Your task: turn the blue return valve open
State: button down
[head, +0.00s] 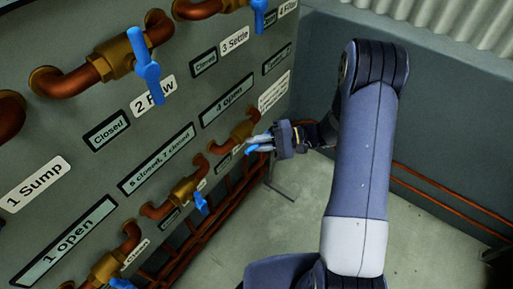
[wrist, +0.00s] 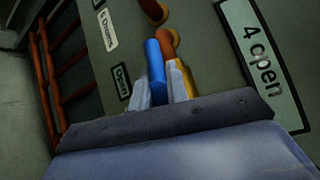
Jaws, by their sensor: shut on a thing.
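The blue valve handle (head: 262,149) at my gripper belongs to the far brass valve (head: 241,132) in the panel's lower row. I cannot read a return label for it. My gripper (head: 256,142) reaches in from the right and is shut on this handle. In the wrist view the blue handle (wrist: 154,70) stands between the two pale fingers of my gripper (wrist: 160,88), pointing up toward the pipe. An "Open" plate (wrist: 121,81) is left of it. The fingers hide part of the handle.
The grey panel carries other blue handles, on "2 Raw" (head: 148,68), "3 Settle" (head: 259,14) and a lower-row valve (head: 201,203). A "4 open" sign (wrist: 264,62) is right of the held handle. Copper pipes (head: 430,195) run along the far wall. Floor (head: 300,220) shows below my gripper.

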jog(key=shift+f+n+h+b, duration=0.15)
jog(key=shift+n+h+b, duration=0.3)
jog(key=shift+b, duration=0.35)
jog(key=c, duration=1.4)
grip_release()
jog(key=shift+d, duration=0.1)
jog(key=b+v, duration=0.1)
jog(key=v, duration=0.9)
jog(key=shift+d+r, duration=0.2)
jog(key=shift+d, duration=0.1)
